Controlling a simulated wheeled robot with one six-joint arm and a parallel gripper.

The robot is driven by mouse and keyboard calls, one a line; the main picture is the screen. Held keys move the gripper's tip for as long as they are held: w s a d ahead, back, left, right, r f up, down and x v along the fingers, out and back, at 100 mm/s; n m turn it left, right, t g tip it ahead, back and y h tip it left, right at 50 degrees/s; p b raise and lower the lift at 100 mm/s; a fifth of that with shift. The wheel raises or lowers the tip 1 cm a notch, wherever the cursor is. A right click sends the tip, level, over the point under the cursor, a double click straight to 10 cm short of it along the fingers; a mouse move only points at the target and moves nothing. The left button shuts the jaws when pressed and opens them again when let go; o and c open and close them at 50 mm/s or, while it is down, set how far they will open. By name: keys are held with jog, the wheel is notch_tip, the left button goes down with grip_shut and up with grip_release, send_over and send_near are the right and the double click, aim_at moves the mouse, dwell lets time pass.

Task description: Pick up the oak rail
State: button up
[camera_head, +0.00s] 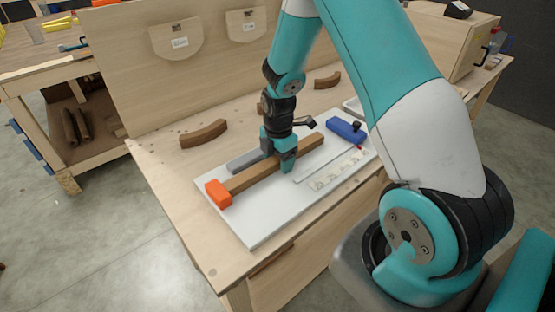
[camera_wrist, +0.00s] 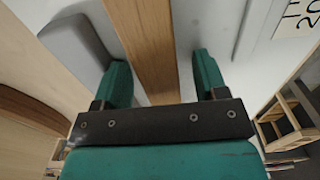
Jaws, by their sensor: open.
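The oak rail (camera_head: 251,178) is a long, straight brown bar lying on a white board (camera_head: 252,229) on the workbench. One end is at an orange block (camera_head: 218,192). My gripper (camera_head: 282,165) is over the rail's middle, pointing down, and hides part of it. In the wrist view the rail (camera_wrist: 146,40) runs between the two green fingers of my gripper (camera_wrist: 163,75). The fingers are open, with a gap between each finger and the rail.
A grey block (camera_head: 245,160) lies close behind the rail. A blue clamp-like block (camera_head: 346,129) and a printed strip (camera_head: 333,171) lie to the right. Curved wooden pieces (camera_head: 203,133) lie behind the board. An upright wooden panel (camera_head: 185,75) backs the bench.

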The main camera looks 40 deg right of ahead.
grip_shut()
